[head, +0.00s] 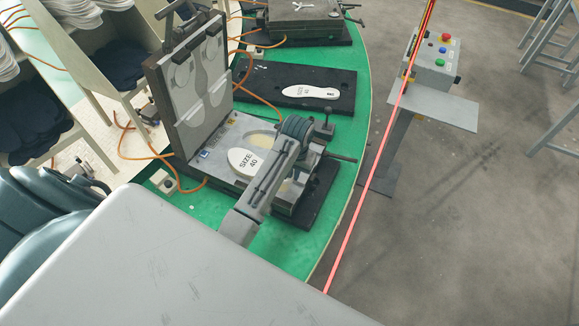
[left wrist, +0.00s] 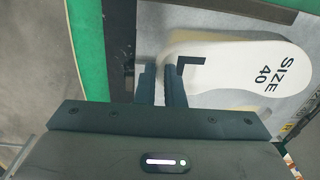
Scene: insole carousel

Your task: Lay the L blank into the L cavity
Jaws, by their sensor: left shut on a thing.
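The L blank, a white insole marked L and SIZE 40 (head: 245,161), is over the lower mould half (head: 222,167); it also fills much of the left wrist view (left wrist: 240,58). My left gripper (left wrist: 165,87) is shut on its edge beside the L mark. In the head view my left arm and gripper (head: 296,130) cover that end of the blank. The L cavity is mostly hidden under the blank and arm. Tan cavity surface shows beside the blank in the wrist view; I cannot tell whether the blank touches the mould. My right gripper is out of view.
The mould lid (head: 187,85) stands open behind the lower half. A second white insole (head: 309,92) lies on a black plate (head: 272,84) farther back on the green carousel (head: 348,110). A button box (head: 433,62) stands to the right. Orange hoses run around the mould.

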